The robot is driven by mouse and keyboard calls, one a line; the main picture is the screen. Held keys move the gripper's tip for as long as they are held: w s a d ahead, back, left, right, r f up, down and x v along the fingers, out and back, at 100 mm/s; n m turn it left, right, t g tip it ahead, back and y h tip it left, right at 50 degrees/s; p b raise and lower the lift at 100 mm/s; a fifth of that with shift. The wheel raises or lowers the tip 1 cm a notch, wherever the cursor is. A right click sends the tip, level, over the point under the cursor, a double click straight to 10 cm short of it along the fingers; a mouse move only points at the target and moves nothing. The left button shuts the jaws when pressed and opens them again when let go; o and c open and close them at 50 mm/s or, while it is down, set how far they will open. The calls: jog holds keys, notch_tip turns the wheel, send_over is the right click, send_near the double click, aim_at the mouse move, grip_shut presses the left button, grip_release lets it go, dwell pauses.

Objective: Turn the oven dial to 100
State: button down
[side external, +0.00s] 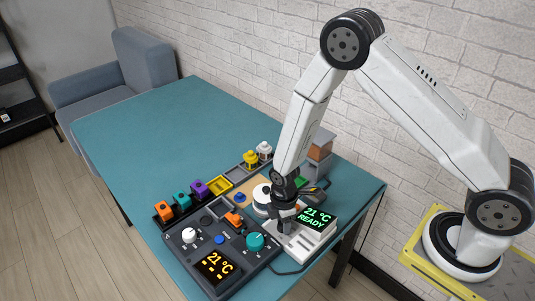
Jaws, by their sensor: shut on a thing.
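A pale unit (296,245) with a green display (317,218) reading "21 °C READY" stands near the table's right end. My gripper (281,222) points down over this unit, left of the display. Its jaws are shut on what seems to be the oven dial, which the jaws hide. I cannot see the dial's mark or scale. A dark panel (240,257) just to the left bears a teal knob (255,241), a white knob (189,235), an orange lever (235,218) and an amber display (213,267) reading "21 °C". My gripper is apart from the teal knob.
A rack holds orange (164,210), teal (182,198) and purple (199,188) blocks. Yellow (249,158) and white (264,150) pieces stand behind. A white round thing (262,195) is close by my gripper. The teal table (150,130) is clear at the far left.

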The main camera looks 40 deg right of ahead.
jog(key=m, duration=0.4)
jog(key=shift+m, duration=1.7)
jog(key=shift+c, duration=1.2)
grip_release()
jog(key=shift+r, duration=0.1)
jog(key=shift+w+d+r, duration=0.1)
jog(key=shift+r, duration=1.75)
jog(key=shift+w+d+r, duration=0.1)
jog(key=shift+r, duration=1.75)
jog(key=shift+s+r, duration=0.1)
jog(key=shift+r, duration=0.05)
